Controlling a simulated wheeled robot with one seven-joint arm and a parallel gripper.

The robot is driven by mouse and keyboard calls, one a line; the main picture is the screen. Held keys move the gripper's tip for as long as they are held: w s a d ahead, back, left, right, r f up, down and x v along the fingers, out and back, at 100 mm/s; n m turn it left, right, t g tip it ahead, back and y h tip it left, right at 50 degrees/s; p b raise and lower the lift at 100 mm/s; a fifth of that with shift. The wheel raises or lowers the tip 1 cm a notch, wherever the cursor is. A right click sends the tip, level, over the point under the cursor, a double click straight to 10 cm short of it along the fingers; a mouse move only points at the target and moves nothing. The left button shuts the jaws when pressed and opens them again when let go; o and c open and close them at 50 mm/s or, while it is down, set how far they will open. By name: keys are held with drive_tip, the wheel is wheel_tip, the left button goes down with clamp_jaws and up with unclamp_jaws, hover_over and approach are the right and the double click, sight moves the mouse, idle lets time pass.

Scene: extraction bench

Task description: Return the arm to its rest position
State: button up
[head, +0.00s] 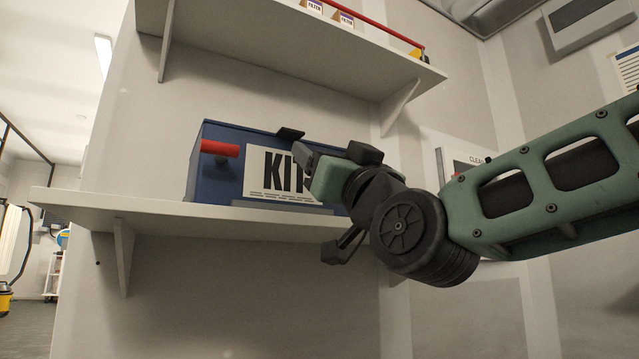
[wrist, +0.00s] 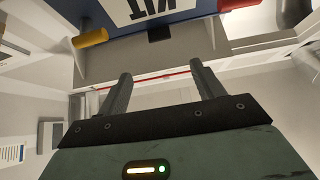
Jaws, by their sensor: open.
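My arm (head: 550,180) reaches in from the right in the head view, in front of the lower shelf. My gripper (head: 312,165) is at its end, overlapping the right part of the blue kit box in that view. In the wrist view my gripper (wrist: 162,80) shows two dark fingers spread apart with nothing between them.
The blue kit box (head: 222,180) with a red handle stands on the lower shelf (head: 130,203). It also shows in the wrist view (wrist: 205,8), upside down, with a yellow handle. An upper shelf (head: 290,60) holds small boxes (head: 343,19) behind a red rail.

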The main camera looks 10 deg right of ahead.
drive_tip(key=a+f+n+g+p, duration=0.1)
drive_tip(key=a+f+g+p, duration=0.25)
drive_tip(key=f, duration=0.25)
drive_tip(key=a+f+n+g+y+p, duration=0.1)
drive_tip(key=a+f+g+p, duration=0.1)
drive_tip(key=f+g, duration=0.4)
drive_tip(key=a+f+n+g+p, duration=0.2)
drive_tip(key=a+f+g+p, duration=0.1)
drive_tip(key=f, duration=0.4)
drive_tip(key=s+d+f+g+h+p, duration=0.3)
drive_tip(key=s+f+g+p, duration=0.2)
drive_tip(key=s+f+g, duration=0.5)
drive_tip(key=s+d+f+g+h+p, duration=0.2)
drive_tip(key=s+d+f+h+p, duration=0.35)
drive_tip(key=s, duration=0.55)
wheel_tip(320, 180, up, 37)
drive_tip(key=d+y+p, duration=0.1)
drive_tip(key=p, duration=3.4)
drive_tip(key=shift+n, duration=0.3)
